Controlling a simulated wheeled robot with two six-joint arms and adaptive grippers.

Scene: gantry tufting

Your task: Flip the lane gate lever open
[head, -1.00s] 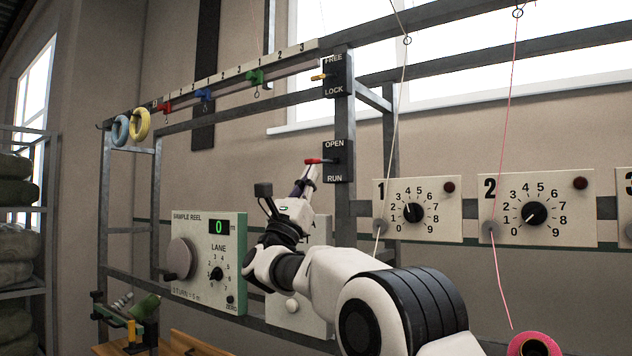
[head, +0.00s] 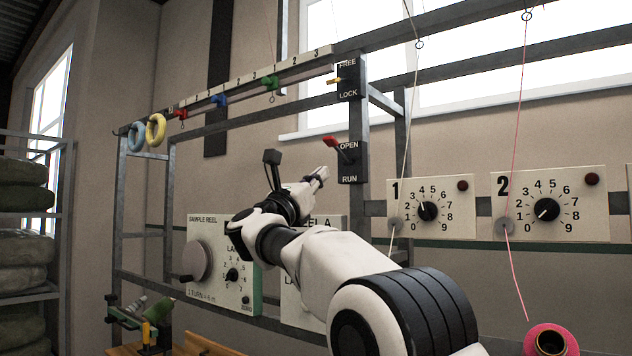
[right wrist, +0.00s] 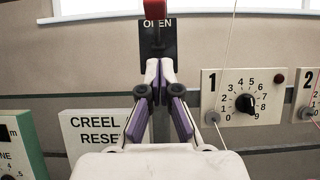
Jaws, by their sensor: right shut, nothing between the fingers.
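The lane gate lever (head: 330,142) has a red handle and sits on a black plate (head: 349,165) marked OPEN and RUN. Its handle points up and outward at the OPEN end. In the right wrist view, the red handle (right wrist: 155,9) stands at the top edge, above the word OPEN. My right gripper (head: 321,172) is shut and empty, just below and left of the lever, apart from it. In the right wrist view, its fingertips (right wrist: 160,66) are together in front of the plate and hide its lower part. My left gripper is not in view.
A yellow lever on the FREE/LOCK plate (head: 348,80) is above. Dial panel 1 (head: 450,222) and thread guides are to the right. The sample reel box (head: 207,229) and the creel reset panel (right wrist: 95,134) stand low and left. A pink cone (head: 545,332) is at lower right.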

